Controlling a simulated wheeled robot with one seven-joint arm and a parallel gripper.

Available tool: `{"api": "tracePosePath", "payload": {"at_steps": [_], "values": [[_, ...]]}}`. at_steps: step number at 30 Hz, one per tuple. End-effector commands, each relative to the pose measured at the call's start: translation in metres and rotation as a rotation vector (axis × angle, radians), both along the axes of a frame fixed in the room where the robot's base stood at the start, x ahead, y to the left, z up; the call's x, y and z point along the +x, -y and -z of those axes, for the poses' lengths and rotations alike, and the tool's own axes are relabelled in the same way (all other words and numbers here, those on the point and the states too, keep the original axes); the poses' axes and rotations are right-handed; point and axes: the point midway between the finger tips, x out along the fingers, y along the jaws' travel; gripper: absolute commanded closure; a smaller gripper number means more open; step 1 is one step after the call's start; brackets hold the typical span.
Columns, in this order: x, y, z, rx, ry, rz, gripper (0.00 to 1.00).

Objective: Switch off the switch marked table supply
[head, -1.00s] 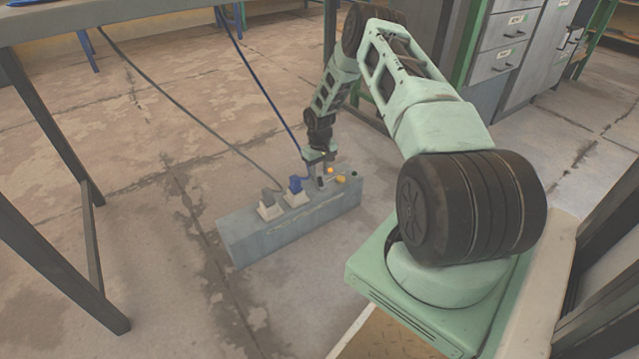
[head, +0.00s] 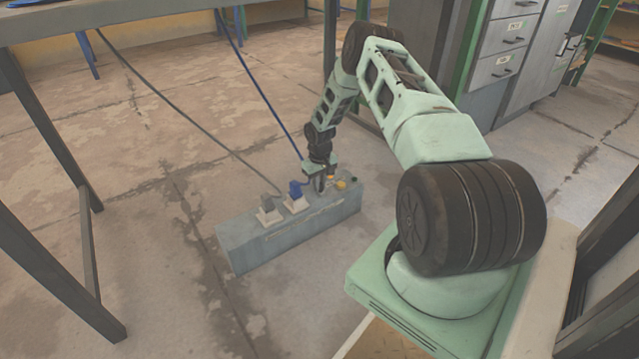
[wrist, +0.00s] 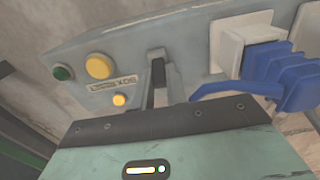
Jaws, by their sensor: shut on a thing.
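A grey supply box (head: 290,232) lies on the floor, and its top carries the controls. My gripper (head: 324,187) is down at the box top, between the blue plug and the yellow button. In the wrist view my gripper (wrist: 160,85) is shut on a small dark switch lever (wrist: 157,56), which its fingers partly hide. A lit amber lamp (wrist: 119,100) and a small label plate (wrist: 113,83) are beside it. The label's words are too small and tilted to read for sure. Which way the lever is set cannot be told.
A blue plug (wrist: 280,75) with its cable sits close beside my gripper. A grey plug (head: 269,205) stands farther left. A yellow button (wrist: 99,66) and a green button (wrist: 63,73) are on the other side. Table legs (head: 62,190) stand at the left.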

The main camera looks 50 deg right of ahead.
Motion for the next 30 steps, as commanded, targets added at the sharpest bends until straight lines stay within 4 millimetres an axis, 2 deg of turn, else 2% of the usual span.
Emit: {"api": "tracePosePath", "payload": {"at_steps": [11, 30], "values": [[-0.009, -0.003, -0.008, -0.039, 0.162, -0.001, 1.0], [-0.032, -0.007, 0.001, -0.163, 0.679, 0.002, 1.0]]}}
